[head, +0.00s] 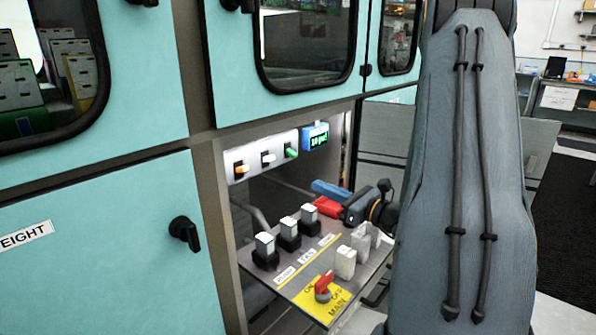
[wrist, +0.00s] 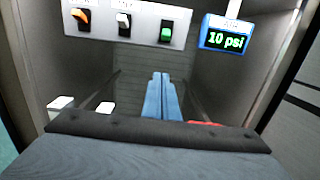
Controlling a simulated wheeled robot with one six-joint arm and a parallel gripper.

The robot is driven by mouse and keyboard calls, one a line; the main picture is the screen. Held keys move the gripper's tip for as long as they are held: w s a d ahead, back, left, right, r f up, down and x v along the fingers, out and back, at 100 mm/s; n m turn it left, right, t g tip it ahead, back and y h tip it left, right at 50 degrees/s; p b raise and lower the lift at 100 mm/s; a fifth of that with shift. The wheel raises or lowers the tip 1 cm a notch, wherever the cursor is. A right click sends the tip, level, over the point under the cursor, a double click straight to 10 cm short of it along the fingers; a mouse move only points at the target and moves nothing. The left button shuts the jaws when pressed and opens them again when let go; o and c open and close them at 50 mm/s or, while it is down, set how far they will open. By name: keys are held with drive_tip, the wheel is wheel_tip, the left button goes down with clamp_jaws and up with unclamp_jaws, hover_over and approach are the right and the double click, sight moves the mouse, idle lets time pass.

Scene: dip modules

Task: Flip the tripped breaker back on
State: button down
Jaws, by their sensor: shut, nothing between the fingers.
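My gripper (head: 314,185) is in front of the recessed equipment bay, its long blue fingers together with nothing between them. They also show in the wrist view (wrist: 161,78), pointing into the bay below the upper panel. Three black-based switches with pale tops (head: 288,234) stand in a row on the tilted lower panel (head: 291,289). Several whitish blocks (head: 345,262) stand in a second row. Which of these is the tripped breaker I cannot tell. A red rotary handle (head: 323,286) sits on a yellow plate marked MAIN. My gripper touches no switch that I can see.
The upper panel (wrist: 143,38) carries orange (wrist: 82,18), white (wrist: 124,20) and green (wrist: 167,31) rockers. A blue display (wrist: 226,36) beside it reads 10 psi. Turquoise cabinet doors (head: 104,250) flank the bay on the left. A red piece (head: 327,207) lies beside my fingers.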

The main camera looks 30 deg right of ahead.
sight(287, 150)
drive_tip(key=x, duration=1)
drive_tip(key=shift+s+d+r+p, duration=0.1)
drive_tip(key=shift+s+r+p, duration=0.2)
drive_tip(key=shift+r, duration=0.3)
drive_tip(key=shift+s+r+p, duration=0.2)
drive_tip(key=shift+r+p, duration=0.1)
drive_tip(key=shift+r, duration=0.35)
drive_tip(key=shift+s+d+r+p, duration=0.1)
drive_tip(key=shift+s+r+p, duration=0.2)
drive_tip(key=shift+r, duration=0.3)
drive_tip(key=shift+d+r+p, duration=0.1)
drive_tip(key=shift+r+p, duration=0.05)
drive_tip(key=shift+p, duration=0.15)
